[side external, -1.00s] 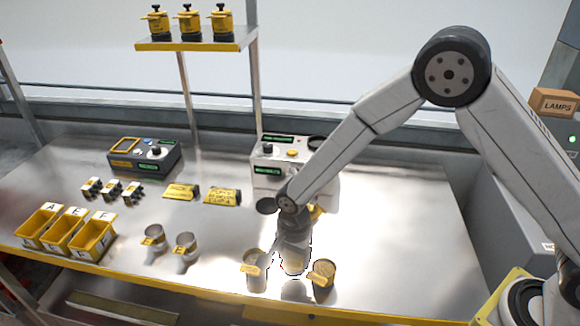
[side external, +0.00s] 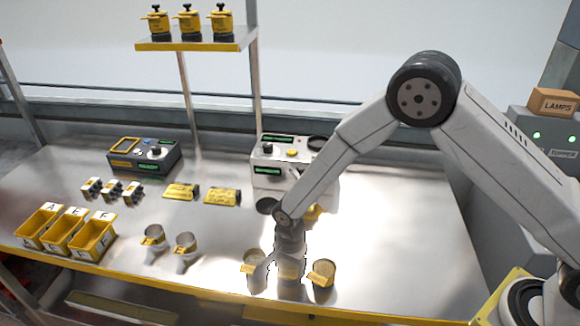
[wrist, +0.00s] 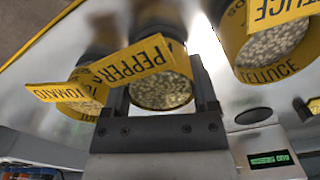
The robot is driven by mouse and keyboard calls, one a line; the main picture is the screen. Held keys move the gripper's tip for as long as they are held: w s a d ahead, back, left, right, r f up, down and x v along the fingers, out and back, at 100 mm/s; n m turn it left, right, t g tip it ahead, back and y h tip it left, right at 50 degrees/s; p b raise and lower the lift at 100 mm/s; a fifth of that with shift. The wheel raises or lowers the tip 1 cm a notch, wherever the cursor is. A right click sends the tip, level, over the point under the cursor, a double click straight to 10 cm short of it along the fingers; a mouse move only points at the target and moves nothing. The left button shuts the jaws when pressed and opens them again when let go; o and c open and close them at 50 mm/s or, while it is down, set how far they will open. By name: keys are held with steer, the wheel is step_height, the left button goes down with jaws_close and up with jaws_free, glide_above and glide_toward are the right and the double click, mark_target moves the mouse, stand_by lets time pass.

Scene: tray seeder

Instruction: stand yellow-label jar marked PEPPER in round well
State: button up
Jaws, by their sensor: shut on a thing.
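The yellow-label jar marked PEPPER (wrist: 165,90), with pale seeds inside, is between the fingers of my gripper (wrist: 162,98) in the wrist view. My gripper is shut on it. In the side view my gripper (side external: 290,262) is low over the front of the bench and hides most of this jar. I cannot tell whether the jar touches the bench. A dark round spot (side external: 266,206) in front of the white machine may be the round well; it also shows as a dark oval in the wrist view (wrist: 253,116).
The TOMATO jar (wrist: 80,107) and LETTUCE jar (wrist: 270,50) stand close on either side. The white machine (side external: 268,180) with green displays is behind. Two metal cups (side external: 186,243), yellow bins (side external: 92,238) and seed packets (side external: 222,197) are to the left. The bench's right side is clear.

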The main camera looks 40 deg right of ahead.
steer(key=o, duration=1.2)
steer(key=shift+r, duration=0.1)
steer(key=shift+s+d+r, duration=0.1)
steer(key=shift+r, duration=3.65)
steer(key=s+d+r+n+t, duration=0.1)
steer(key=s+d+r+n, duration=0.2)
steer(key=s+d+n, duration=0.1)
steer(key=s+d+r+n, duration=0.3)
steer(key=s+d+n, duration=0.1)
steer(key=d, duration=0.3)
steer(key=s+d+r+n+t, duration=0.1)
steer(key=s+d+r+n, duration=0.2)
steer(key=s+d+n, duration=0.1)
steer(key=shift+s+d+r+n+t, duration=0.1)
steer(key=shift+s+d+n+t, duration=0.1)
steer(key=shift+s+d, duration=0.35)
steer(key=shift+s+d+r+n+t, duration=0.1)
steer(key=shift+s+d+n, duration=0.15)
steer(key=shift+d, duration=0.4)
